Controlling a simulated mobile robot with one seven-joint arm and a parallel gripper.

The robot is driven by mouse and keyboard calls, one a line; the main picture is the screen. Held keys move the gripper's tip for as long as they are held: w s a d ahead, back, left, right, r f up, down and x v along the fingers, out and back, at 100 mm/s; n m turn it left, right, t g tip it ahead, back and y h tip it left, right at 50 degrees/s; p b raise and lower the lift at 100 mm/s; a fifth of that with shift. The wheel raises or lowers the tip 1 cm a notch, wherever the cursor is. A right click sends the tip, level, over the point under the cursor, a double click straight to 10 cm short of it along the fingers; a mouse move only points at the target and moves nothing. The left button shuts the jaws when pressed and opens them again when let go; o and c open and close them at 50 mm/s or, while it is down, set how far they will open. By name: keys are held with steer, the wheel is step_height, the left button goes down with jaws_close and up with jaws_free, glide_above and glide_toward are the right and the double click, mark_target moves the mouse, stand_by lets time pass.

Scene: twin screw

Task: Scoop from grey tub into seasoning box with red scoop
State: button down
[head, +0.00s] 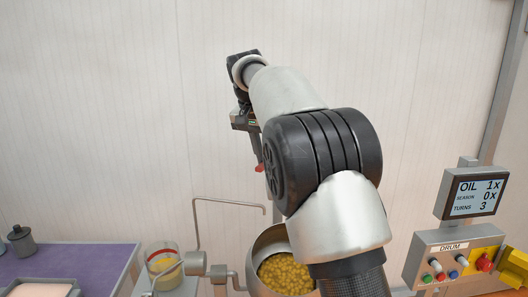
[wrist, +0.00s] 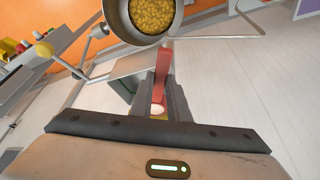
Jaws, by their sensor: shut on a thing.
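My gripper (head: 246,122) is raised in front of the pale wall, above and left of the drum. It is shut on the red scoop, whose red part (head: 259,167) shows just below it. In the wrist view the red scoop (wrist: 163,85) lies between the two dark fingers (wrist: 160,98). A small pale spot shows at its near end; I cannot tell whether the scoop holds anything. A grey open container (head: 75,290) with pale pink contents is cut off at the lower left; I cannot tell whether it is the tub. I cannot identify the seasoning box.
A metal drum (head: 258,246) holds yellow pieces; it also shows in the wrist view (wrist: 112,18). A glass jar (head: 151,250) with yellow contents and a bent metal rod (head: 230,202) stand left of it. A dark canister (head: 22,243) stands on the purple table (head: 105,258). The display (head: 474,192) reads OIL 1x, SEASON 0x, TURNS 3.

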steer(key=t+y+b, duration=0.1)
steer(key=d+m+t+y+b, duration=0.1)
steer(key=y, duration=0.1)
steer(key=s+t+y+b, duration=0.1)
steer(key=y, duration=0.1)
steer(key=shift+d+r+t, duration=0.15)
steer(key=shift+r+t, duration=0.05)
steer(key=shift+t, duration=0.1)
steer(key=shift+m+y+b, duration=0.3)
steer(key=shift+y+b, duration=0.1)
steer(key=shift+b, duration=0.4)
steer(key=shift+s+r+t+b, duration=0.1)
steer(key=shift+r+t+b, duration=0.15)
steer(key=shift+b, duration=0.45)
steer(key=shift+d+f+t+y+b, duration=0.3)
steer(key=shift+y+b, duration=0.2)
steer(key=shift+b, duration=0.7)
steer(key=b, duration=0.3)
steer(key=shift+s+f+m+t+y, duration=0.1)
steer(key=shift+s+m+t+y, duration=0.05)
steer(key=shift+m+t+y, duration=0.2)
steer(key=shift+r+y+b, duration=0.2)
steer(key=shift+y+b, duration=0.05)
steer(key=shift+b, duration=0.3)
steer(key=shift+d+f+t+y+b, duration=0.15)
steer(key=shift+f+t+y+b, duration=0.2)
steer(key=shift+b, duration=0.8)
